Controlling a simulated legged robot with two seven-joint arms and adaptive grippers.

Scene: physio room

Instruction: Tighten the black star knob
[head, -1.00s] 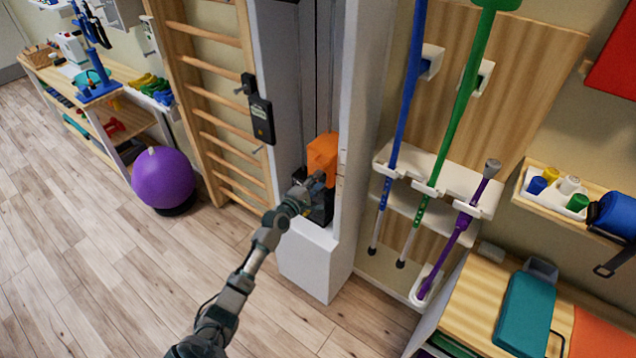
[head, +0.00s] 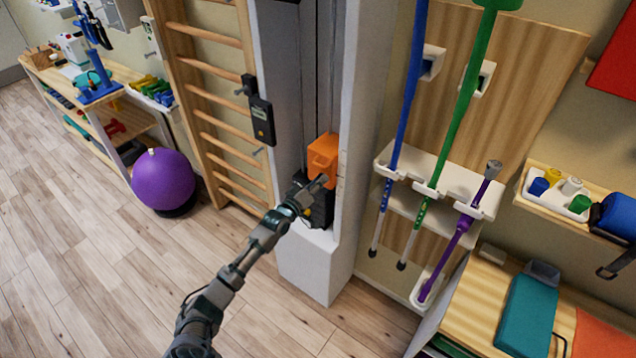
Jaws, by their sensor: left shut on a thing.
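My left gripper (head: 316,186) reaches into the white upright column, at the lower front of an orange block (head: 323,150). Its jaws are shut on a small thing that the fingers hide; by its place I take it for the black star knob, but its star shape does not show. The orange block sits between the column's side walls, above a dark block (head: 320,212) partly covered by the gripper. My right gripper is not in view.
The white column (head: 310,265) stands on the wood floor between wooden wall bars (head: 215,110) and a rack (head: 448,182) of blue, green and purple poles. A purple ball (head: 163,180) lies left; open floor surrounds my arm.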

